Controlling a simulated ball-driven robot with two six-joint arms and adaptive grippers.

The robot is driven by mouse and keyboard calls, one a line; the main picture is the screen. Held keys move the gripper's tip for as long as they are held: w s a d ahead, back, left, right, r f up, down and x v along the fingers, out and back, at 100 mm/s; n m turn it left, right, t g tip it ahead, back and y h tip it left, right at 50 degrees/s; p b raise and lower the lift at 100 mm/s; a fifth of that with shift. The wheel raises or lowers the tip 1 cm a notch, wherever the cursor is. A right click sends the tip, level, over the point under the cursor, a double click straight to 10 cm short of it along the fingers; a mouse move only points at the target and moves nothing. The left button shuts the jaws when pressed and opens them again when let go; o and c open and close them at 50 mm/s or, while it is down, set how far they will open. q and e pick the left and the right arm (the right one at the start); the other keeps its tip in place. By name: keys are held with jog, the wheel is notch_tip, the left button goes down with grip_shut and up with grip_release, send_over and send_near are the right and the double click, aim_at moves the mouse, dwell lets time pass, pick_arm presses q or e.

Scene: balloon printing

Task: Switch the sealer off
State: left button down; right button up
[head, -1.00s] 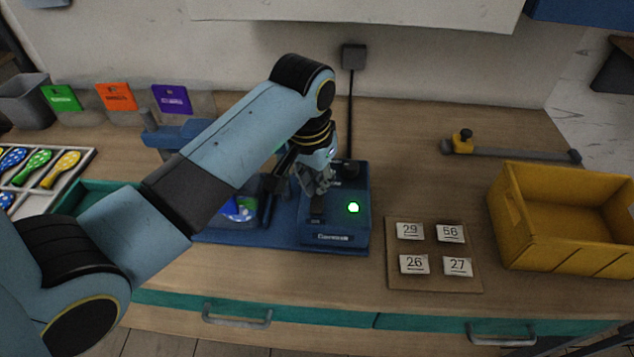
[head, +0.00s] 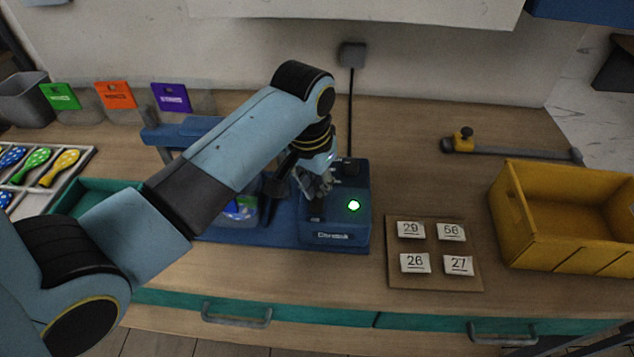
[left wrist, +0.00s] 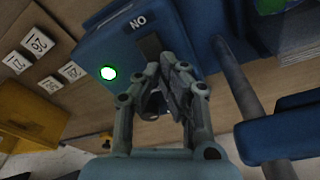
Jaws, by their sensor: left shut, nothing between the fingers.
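The sealer (head: 361,228) is a blue machine on the bench with a lit green lamp (head: 354,206). A black switch (head: 317,212) sits on its top left of the lamp. In the left wrist view the switch (left wrist: 150,47) is dark, beside a label (left wrist: 138,22) that looks like "ON" upside down, and the lamp (left wrist: 108,73) glows green. My left gripper (head: 320,192) is shut and empty, pointing down just over the switch; its fingertips (left wrist: 167,72) appear close to it. I cannot tell whether they touch. My right gripper is out of view.
A board with number cards (head: 434,283) lies right of the sealer, and a yellow crate (head: 549,240) stands farther right. A black knob (head: 349,168) is at the sealer's back.

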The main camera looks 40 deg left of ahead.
pick_arm(q)
jog(key=shift+s+f, duration=0.1)
jog(key=shift+f, duration=0.35)
notch_tip(320, 180, up, 2)
jog(key=shift+r+p, duration=0.15)
jog(key=shift+p, duration=0.7)
jog(key=shift+r, duration=2.4)
